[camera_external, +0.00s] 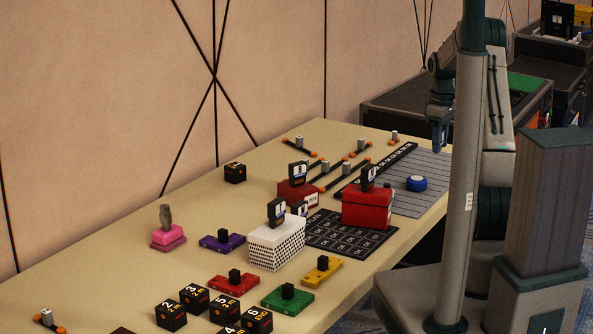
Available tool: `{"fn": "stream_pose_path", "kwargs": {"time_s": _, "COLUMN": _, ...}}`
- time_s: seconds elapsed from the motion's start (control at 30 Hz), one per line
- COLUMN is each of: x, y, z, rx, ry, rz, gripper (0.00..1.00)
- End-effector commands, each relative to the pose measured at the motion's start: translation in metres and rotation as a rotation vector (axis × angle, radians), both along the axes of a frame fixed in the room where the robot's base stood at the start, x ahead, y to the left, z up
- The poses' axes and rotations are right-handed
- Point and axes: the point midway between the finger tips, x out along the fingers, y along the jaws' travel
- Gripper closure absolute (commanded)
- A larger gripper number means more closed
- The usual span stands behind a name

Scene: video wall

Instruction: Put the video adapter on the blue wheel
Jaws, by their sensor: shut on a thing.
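The blue wheel (416,184) is a small round blue piece with a pale top. It lies on the grey slatted panel (425,160) at the far right end of the table. My gripper (440,143) points down above the far right part of this panel, up and to the right of the wheel in the picture and apart from it. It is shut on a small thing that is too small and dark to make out. I cannot pick out the video adapter for certain.
A red box (367,208) stands left of the wheel, with a black keypad mat (345,234) beside it. A white patterned box (277,246) and several coloured blocks cover the nearer table (120,285). Orange-ended black bars (343,178) lie behind.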

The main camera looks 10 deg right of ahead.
Motion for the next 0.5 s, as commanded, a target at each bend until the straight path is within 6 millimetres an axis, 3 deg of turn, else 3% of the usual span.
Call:
{"fn": "stream_pose_path", "kwargs": {"time_s": 0.1, "x": 0.021, "y": -0.035, "z": -0.001, "rx": 0.001, "ry": 0.001, "rz": -0.001, "gripper": 0.84}}
{"fn": "stream_pose_path", "kwargs": {"time_s": 0.23, "x": 0.034, "y": -0.062, "z": -0.004, "rx": 0.001, "ry": 0.000, "rz": 0.004, "gripper": 0.84}}
{"fn": "stream_pose_path", "kwargs": {"time_s": 0.4, "x": 0.041, "y": -0.078, "z": -0.007, "rx": 0.001, "ry": 0.000, "rz": 0.010, "gripper": 0.84}}
{"fn": "stream_pose_path", "kwargs": {"time_s": 0.5, "x": 0.049, "y": -0.072, "z": -0.013, "rx": 0.002, "ry": 0.001, "rz": 0.014, "gripper": 0.84}}
